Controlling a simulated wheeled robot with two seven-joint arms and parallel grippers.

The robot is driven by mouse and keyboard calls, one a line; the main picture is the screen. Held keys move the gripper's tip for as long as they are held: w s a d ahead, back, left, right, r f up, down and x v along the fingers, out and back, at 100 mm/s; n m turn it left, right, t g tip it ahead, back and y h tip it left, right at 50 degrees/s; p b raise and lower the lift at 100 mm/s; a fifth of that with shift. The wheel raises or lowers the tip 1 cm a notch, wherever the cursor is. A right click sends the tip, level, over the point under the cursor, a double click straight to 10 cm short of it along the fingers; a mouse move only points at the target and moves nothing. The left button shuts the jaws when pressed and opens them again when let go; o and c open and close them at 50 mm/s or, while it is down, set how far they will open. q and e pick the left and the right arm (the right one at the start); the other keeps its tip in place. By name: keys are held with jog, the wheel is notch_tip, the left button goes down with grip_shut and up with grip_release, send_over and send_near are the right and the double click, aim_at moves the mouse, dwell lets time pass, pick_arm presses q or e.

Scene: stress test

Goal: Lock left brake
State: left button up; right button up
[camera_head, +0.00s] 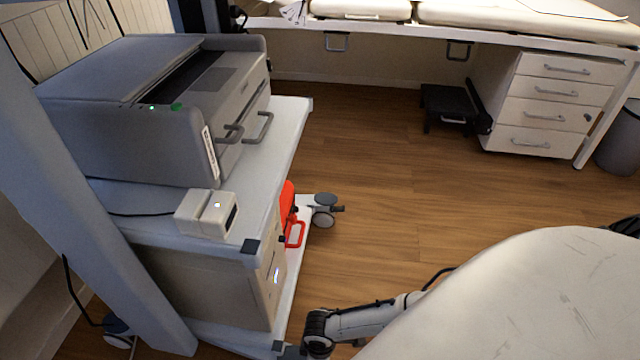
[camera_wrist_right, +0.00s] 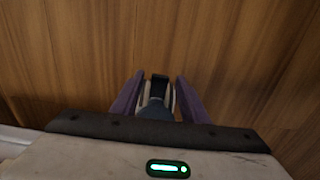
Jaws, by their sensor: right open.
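In the right wrist view, my open right gripper (camera_wrist_right: 158,90) has its two purple fingers on either side of a caster (camera_wrist_right: 155,112) with a dark brake pedal (camera_wrist_right: 159,80). Whether the fingers touch it, I cannot tell. In the head view, an arm of mine (camera_head: 350,322) reaches to the cart's near front corner, at the bottom edge; the caster there is mostly hidden. The white cart (camera_head: 290,130) has another front caster (camera_head: 323,217) with a brake pedal (camera_head: 338,208), farther back. My left gripper is not in view.
The cart carries a grey printer (camera_head: 130,130), a small white device (camera_head: 207,213), a beige box (camera_head: 205,285) and a red case (camera_head: 289,215). A drawer cabinet (camera_head: 550,105) and black step (camera_head: 450,103) stand at the back. Wooden floor (camera_head: 400,180) is clear between.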

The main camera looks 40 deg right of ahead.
jog(key=shift+c, duration=0.2)
grip_shut()
jog(key=shift+d+f, duration=0.1)
jog(key=shift+s, duration=0.1)
jog(key=shift+s+d+f+t+y, duration=0.2)
jog(key=shift+f+t+y, duration=0.4)
jog(key=shift+t+y, duration=0.5)
jog(key=shift+s+d+f+t+y, duration=0.15)
jog(key=shift+f+t+y, duration=0.45)
jog(key=shift+t+y, duration=0.5)
jog(key=shift+f+t, duration=0.15)
jog(key=shift+t, duration=0.35)
